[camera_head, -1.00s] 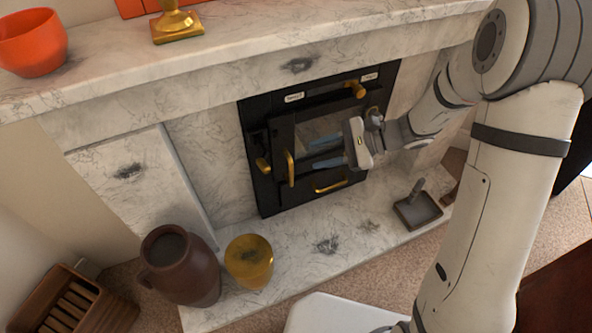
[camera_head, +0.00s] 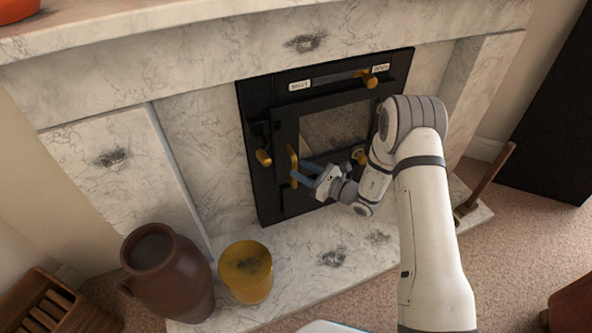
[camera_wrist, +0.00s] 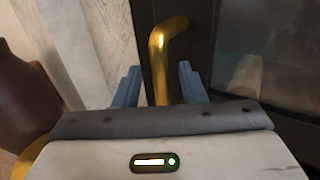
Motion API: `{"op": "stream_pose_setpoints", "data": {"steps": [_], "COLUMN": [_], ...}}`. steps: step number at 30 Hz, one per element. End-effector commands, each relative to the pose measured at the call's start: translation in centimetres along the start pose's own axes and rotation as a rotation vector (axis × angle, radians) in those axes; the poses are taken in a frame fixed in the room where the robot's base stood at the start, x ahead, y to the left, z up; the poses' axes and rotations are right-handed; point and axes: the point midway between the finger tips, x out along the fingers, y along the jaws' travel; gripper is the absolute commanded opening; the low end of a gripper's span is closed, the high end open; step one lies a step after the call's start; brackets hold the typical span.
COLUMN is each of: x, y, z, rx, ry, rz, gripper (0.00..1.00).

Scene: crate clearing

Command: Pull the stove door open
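The black stove (camera_head: 260,200) is set in the marble surround, and its glass-windowed door (camera_head: 284,125) looks closed. A vertical brass handle (camera_head: 292,160) stands near the door's left edge. My gripper (camera_head: 302,173) is at this handle with blue fingers apart. In the wrist view the bent brass handle (camera_wrist: 161,60) lies between the open fingers (camera_wrist: 160,86), with a visible gap on each side. A brass knob (camera_head: 369,79) sits near the OPEN label above the door. A brass latch knob (camera_head: 263,158) is left of the door. My arm hides the door's lower right.
A brown jug (camera_head: 170,280) and a yellow pot (camera_head: 246,272) stand at the hearth's left end. A slatted wooden crate (camera_head: 55,305) is at the lower left. The marble hearth (camera_head: 335,257) is clear in front of the stove. A wooden-handled tool (camera_head: 488,180) is at right.

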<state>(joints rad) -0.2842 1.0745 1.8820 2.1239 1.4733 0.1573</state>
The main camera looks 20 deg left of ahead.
Motion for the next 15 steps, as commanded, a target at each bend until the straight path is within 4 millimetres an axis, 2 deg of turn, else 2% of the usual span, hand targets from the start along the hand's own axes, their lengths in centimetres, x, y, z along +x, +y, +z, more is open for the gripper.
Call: {"op": "stream_pose_setpoints", "data": {"steps": [1, 6, 15], "x": [0.9, 2.8, 3.3], "y": [0.1, 0.1, 0.0], "z": [-0.2, -0.1, 0.0], "rx": [-0.001, 0.0, 0.0], "ry": [-0.001, 0.0, 0.0], "rz": [0.004, 0.003, 0.0], "gripper": [0.37, 0.37, 0.37]}}
